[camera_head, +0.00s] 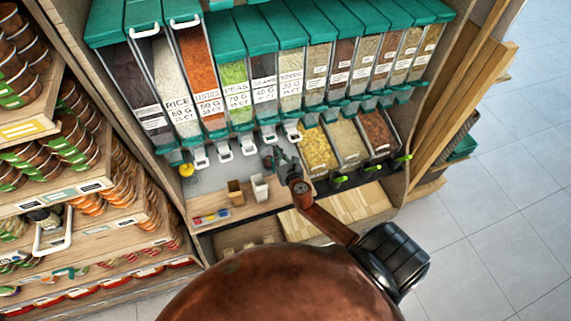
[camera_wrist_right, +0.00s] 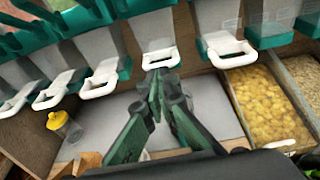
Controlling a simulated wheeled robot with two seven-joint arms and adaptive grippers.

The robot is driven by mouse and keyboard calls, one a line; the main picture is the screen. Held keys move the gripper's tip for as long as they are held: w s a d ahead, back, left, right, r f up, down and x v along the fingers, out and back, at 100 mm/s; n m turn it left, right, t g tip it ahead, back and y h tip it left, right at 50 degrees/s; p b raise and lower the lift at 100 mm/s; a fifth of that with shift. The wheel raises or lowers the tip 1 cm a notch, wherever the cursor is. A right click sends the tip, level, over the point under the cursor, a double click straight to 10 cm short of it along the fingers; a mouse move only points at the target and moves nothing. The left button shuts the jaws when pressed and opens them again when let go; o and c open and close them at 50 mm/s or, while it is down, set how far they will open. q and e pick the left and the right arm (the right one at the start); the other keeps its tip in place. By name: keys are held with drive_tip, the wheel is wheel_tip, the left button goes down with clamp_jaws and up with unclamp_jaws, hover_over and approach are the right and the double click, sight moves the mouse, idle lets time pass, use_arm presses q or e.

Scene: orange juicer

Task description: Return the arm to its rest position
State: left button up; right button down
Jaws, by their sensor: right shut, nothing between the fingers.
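My right gripper (camera_head: 283,160) reaches into the shelf bay in the head view, in front of the row of dispensers, above the grey counter. In the right wrist view its dark green fingers (camera_wrist_right: 165,82) are together at the tips and hold nothing. The tips are just below a white dispenser handle (camera_wrist_right: 160,58); whether they touch it I cannot tell. My right arm (camera_head: 325,218) extends from the lower right up to the gripper. My left gripper is not in view.
Teal-lidded dispensers (camera_head: 235,85) line the bay above the gripper. A brown cup (camera_head: 235,192), a white cup (camera_head: 260,187) and a yellow-capped jar (camera_head: 186,170) stand left of it. Open food bins (camera_head: 318,150) are on the right. Stocked shelves (camera_head: 75,205) stand left; floor (camera_head: 500,200) is clear right.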

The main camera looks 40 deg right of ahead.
drive_tip(key=shift+v, duration=4.8)
drive_tip(key=s+d+f+m+g+b, duration=0.1)
drive_tip(key=s+f+m+g+b, duration=0.3)
drive_tip(key=f, duration=0.9)
drive_tip(key=s+d+f+m+g+y+b, duration=0.1)
drive_tip(key=s+f+m, duration=0.4)
drive_tip(key=f, duration=0.8)
drive_tip(key=s+d+f+m+g+b, duration=0.1)
drive_tip(key=s+f+m+g+b, duration=0.3)
drive_tip(key=f, duration=0.9)
use_arm(q)
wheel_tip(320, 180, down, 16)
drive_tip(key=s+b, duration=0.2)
drive_tip(key=b, duration=0.5)
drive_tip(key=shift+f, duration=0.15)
use_arm(e)
drive_tip(key=s+a+f+m+g+y, duration=0.1)
drive_tip(key=s+a+f+m, duration=0.2)
drive_tip(key=s+f+m, duration=0.3)
drive_tip(key=s+a+f+m+g+y, duration=0.1)
drive_tip(key=s+f+m, duration=0.5)
drive_tip(key=s+f, duration=0.7)
drive_tip(key=s+a+f+m+g+y, duration=0.1)
drive_tip(key=s+a+f+m, duration=0.3)
drive_tip(key=s+f, duration=0.6)
drive_tip(key=s+m+g, duration=0.1)
drive_tip(key=s+m, duration=0.1)
drive_tip(key=s, duration=0.3)
drive_tip(key=shift+a+m+g, duration=0.3)
drive_tip(key=shift+a+g, duration=0.1)
